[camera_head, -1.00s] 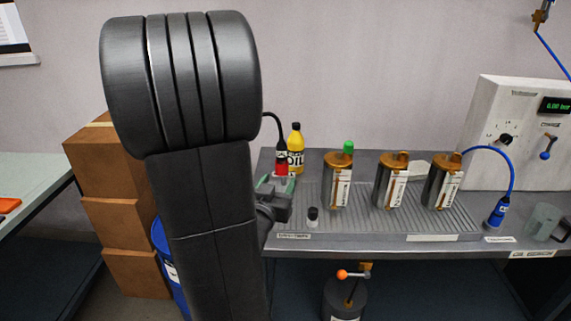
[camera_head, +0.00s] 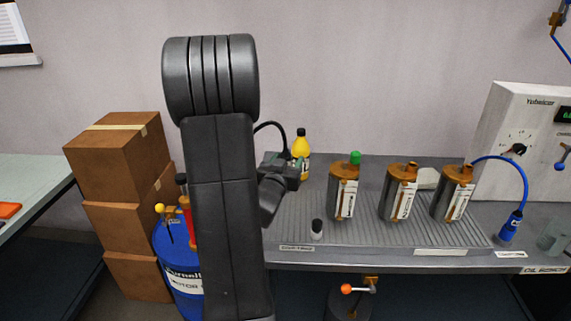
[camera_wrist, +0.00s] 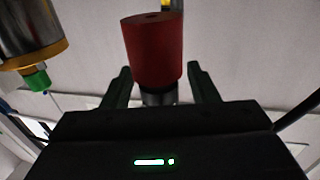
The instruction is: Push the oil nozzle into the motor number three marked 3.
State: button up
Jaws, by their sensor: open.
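The oil nozzle is a red cylinder (camera_wrist: 153,50) with a dark end, seen in the wrist view between the fingertips of my gripper (camera_wrist: 163,72). The fingers are open; I cannot tell whether either touches it. In the head view my gripper (camera_head: 287,172) is at the bench's left end and hides the nozzle; a black hose (camera_head: 268,126) arches behind it. Three metal motors with copper tops stand upright right of the gripper: left (camera_head: 344,196) with a green cap, middle (camera_head: 397,196), right (camera_head: 449,198). Their number marks are not readable.
A yellow oil bottle (camera_head: 301,145) stands just behind the gripper. A blue nozzle (camera_head: 509,226) with a blue hose stands right. A white panel (camera_head: 500,120) is at the back right. A blue drum (camera_head: 180,270) and boxes (camera_head: 118,153) stand left.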

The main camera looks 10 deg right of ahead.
jog(key=shift+w+d, duration=0.1)
jog(key=shift+w, duration=0.05)
jog(key=c, duration=1.1)
